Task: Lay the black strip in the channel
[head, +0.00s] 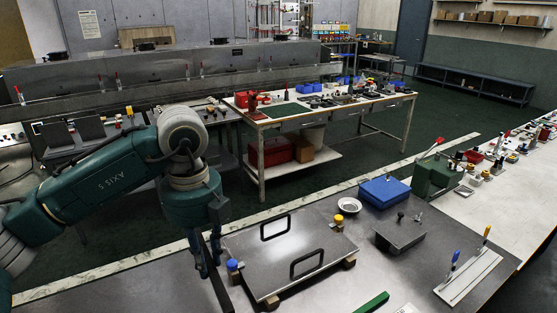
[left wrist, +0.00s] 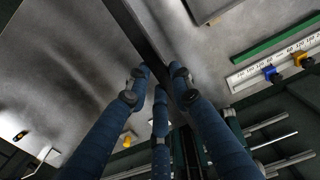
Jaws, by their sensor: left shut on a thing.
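My left gripper (head: 206,268) points down over the near left of the grey bench top. In the left wrist view its blue fingers (left wrist: 158,88) are closed around a long black strip (left wrist: 147,38). The strip (head: 221,288) also shows in the head view, running from the fingers toward the bottom edge; its near end is out of frame. I cannot tell whether this groove is the channel. My right gripper is not in view.
A grey lid with two black handles (head: 285,254) rests on wooden blocks beside the gripper. A green strip (head: 373,303) lies at the front. A blue box (head: 384,191), a white dish (head: 349,205) and a dark block (head: 400,233) stand further back.

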